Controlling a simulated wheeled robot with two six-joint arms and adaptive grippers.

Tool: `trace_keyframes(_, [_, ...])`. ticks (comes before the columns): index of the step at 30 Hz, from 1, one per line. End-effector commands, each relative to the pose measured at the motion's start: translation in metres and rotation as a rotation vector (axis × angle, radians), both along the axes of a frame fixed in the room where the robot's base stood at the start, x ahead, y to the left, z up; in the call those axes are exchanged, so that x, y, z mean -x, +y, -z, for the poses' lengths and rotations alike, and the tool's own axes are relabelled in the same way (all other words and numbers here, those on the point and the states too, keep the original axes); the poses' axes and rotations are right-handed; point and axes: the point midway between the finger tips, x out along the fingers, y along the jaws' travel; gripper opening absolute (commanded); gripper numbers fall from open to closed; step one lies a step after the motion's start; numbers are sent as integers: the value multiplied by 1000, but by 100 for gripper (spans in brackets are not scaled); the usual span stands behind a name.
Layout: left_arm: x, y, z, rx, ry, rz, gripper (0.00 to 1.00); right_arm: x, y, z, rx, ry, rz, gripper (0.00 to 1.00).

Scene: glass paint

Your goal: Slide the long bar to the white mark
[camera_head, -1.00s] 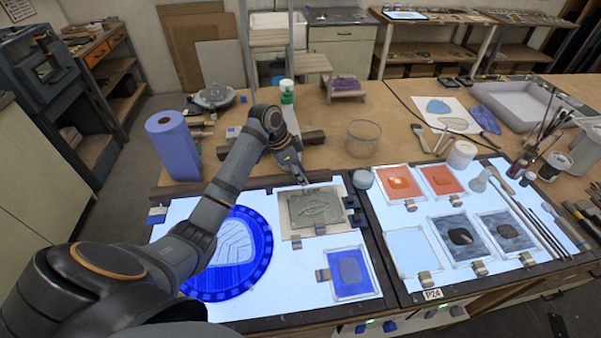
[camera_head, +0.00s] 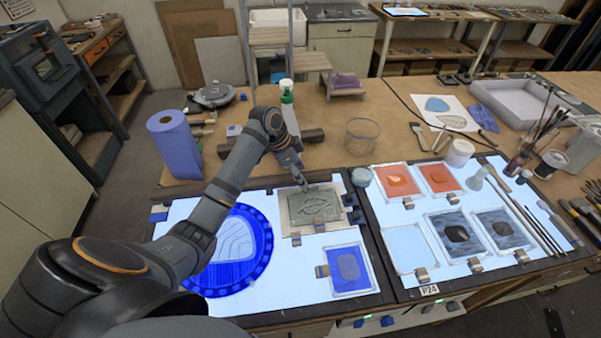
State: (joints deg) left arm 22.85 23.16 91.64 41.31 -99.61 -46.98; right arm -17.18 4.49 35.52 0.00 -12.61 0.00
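A long dark brown bar (camera_head: 313,136) lies on the wooden table behind the light panel. My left forearm crosses in front of its middle and hides part of it. My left gripper (camera_head: 304,186) points down at the back edge of a grey-green relief plate (camera_head: 314,207) on the left light panel. It is in front of the bar and apart from it. Its fingers are too small to tell open from shut, and I see nothing held in them. I cannot pick out a white mark with certainty. My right gripper is not in view.
A blue paper roll (camera_head: 173,145) stands left of my arm. A green and white bottle (camera_head: 287,93) stands behind the bar, and a clear jar (camera_head: 361,136) to its right. A round blue piece (camera_head: 232,250) and a small blue pane (camera_head: 348,269) lie on the left panel.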

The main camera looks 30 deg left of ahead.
Motion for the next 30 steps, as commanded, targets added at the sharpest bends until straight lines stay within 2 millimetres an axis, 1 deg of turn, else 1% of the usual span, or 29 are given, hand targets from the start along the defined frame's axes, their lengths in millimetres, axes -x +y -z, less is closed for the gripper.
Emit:
trace_keyframes(5, [0, 0, 0, 0, 0, 0, 60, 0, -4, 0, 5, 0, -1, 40])
trace_keyframes(8, [1, 3, -6, -1, -1, -2, 60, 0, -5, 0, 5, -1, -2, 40])
trace_keyframes(11, [5, 9, -23, -4, -3, -1, 60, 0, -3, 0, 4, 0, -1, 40])
trace_keyframes(18, [18, 27, -77, -5, -3, -1, 60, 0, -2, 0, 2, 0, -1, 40])
trace_keyframes(21, [23, 32, -94, -3, -1, -1, 60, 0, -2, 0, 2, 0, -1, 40])
trace_keyframes(25, [27, 36, -107, -1, -1, -1, 60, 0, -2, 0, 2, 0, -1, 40])
trace_keyframes(30, [28, 37, -111, 1, 1, 0, 60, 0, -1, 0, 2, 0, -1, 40])
